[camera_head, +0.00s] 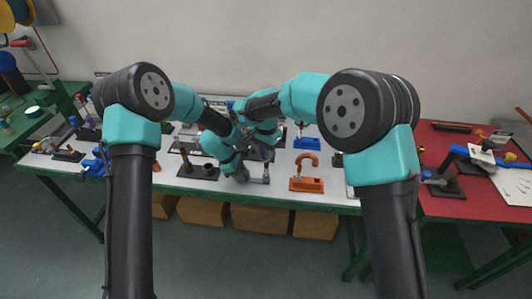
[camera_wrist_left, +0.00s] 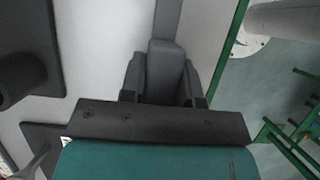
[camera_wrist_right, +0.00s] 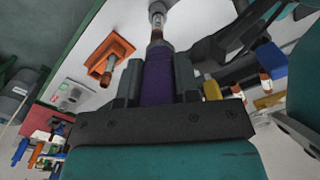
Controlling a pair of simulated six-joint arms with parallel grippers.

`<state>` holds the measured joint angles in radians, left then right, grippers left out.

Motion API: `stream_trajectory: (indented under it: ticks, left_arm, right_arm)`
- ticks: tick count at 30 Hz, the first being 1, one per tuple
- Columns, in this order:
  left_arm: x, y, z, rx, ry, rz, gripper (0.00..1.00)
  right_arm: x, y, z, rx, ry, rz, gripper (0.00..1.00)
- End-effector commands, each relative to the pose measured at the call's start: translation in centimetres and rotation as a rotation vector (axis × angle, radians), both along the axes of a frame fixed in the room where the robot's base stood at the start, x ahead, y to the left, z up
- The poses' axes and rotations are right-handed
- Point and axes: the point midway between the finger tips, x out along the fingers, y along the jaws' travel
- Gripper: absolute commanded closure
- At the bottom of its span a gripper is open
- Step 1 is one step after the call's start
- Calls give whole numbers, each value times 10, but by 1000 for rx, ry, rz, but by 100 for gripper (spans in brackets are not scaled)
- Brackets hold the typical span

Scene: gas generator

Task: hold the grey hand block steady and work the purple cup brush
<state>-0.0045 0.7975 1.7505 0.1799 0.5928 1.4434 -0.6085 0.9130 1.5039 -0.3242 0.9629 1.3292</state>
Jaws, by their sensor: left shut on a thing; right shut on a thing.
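In the left wrist view the grey hand block (camera_wrist_left: 168,62) lies between the two fingers of my left gripper (camera_wrist_left: 163,84), which is shut on it over the white tabletop. In the right wrist view the purple cup brush (camera_wrist_right: 157,75) is between the fingers of my right gripper (camera_wrist_right: 157,88), which is shut on it. A narrower neck and a metallic end (camera_wrist_right: 157,12) stick out beyond the purple part. In the head view my left gripper (camera_head: 240,175) is low near the table's front edge, and my right gripper (camera_head: 264,150) is just above and behind it. The brush's working end and the block's contact are not clear.
An orange clamp-like piece (camera_head: 306,178) stands right of the grippers. A dark base with a post (camera_head: 198,171) stands to the left. A blue fixture (camera_head: 306,142) is behind. The table's front edge (camera_head: 300,203) is close. A red table (camera_head: 455,150) adjoins at right.

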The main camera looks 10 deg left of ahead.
Motion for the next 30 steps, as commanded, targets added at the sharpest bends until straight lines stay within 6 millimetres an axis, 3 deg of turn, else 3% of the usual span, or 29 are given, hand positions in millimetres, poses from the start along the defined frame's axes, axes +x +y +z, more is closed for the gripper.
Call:
stream_trajectory:
  ticks: [15,30]
  left_arm:
    - [0,2,0,0,1,2,100]
    - [0,2,0,0,-1,3,100]
  right_arm:
    - [1,-2,31,0,0,-2,94]
    - [1,-2,32,-1,1,-2,94]
